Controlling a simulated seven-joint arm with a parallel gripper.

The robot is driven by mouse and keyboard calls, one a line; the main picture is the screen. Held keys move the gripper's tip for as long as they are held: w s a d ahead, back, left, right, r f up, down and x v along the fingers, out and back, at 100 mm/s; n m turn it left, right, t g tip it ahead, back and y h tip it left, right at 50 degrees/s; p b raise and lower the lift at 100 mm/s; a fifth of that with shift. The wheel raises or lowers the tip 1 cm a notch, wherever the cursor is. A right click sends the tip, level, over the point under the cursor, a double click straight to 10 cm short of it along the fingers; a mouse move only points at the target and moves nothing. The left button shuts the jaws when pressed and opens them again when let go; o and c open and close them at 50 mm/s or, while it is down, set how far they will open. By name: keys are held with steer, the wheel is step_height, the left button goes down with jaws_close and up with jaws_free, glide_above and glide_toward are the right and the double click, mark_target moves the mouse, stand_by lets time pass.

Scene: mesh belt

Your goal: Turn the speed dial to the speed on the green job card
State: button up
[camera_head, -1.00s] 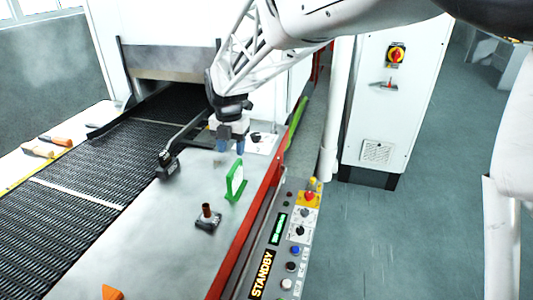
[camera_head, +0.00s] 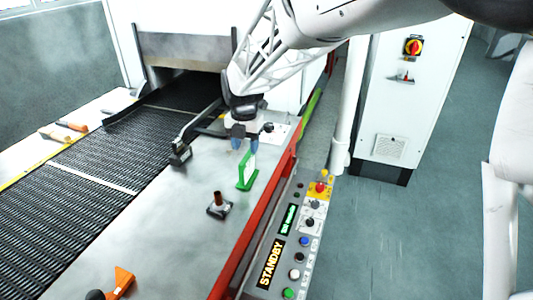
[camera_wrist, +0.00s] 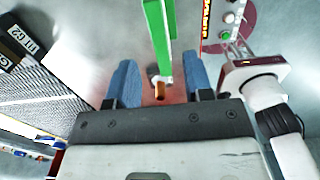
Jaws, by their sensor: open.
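A green stand (camera_head: 246,171), likely the job card, stands upright on the grey metal deck; its writing is not readable. My gripper (camera_head: 243,147) points down above the deck just beyond it. The blue fingers are apart with nothing held. In the wrist view the green stand (camera_wrist: 158,38) shows edge-on, ahead of the open gripper (camera_wrist: 159,62). Black knobs on white plates, one on the side panel (camera_head: 313,205) and one behind my gripper (camera_head: 268,128), could be dials; I cannot tell which sets the speed. A panel display (camera_head: 271,263) reads STANDBY.
A brown-topped post on a dark base (camera_head: 219,205) stands on the deck. An orange object (camera_head: 122,281) lies at the near edge. The black mesh belt (camera_head: 70,200) runs along the left. A red emergency button (camera_head: 320,188) and coloured buttons line the panel. A white cabinet (camera_head: 405,110) stands right.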

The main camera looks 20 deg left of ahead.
mark_target(247, 156)
steer(key=shift+f, duration=2.45)
steer(key=shift+c, duration=0.2)
jaws_close()
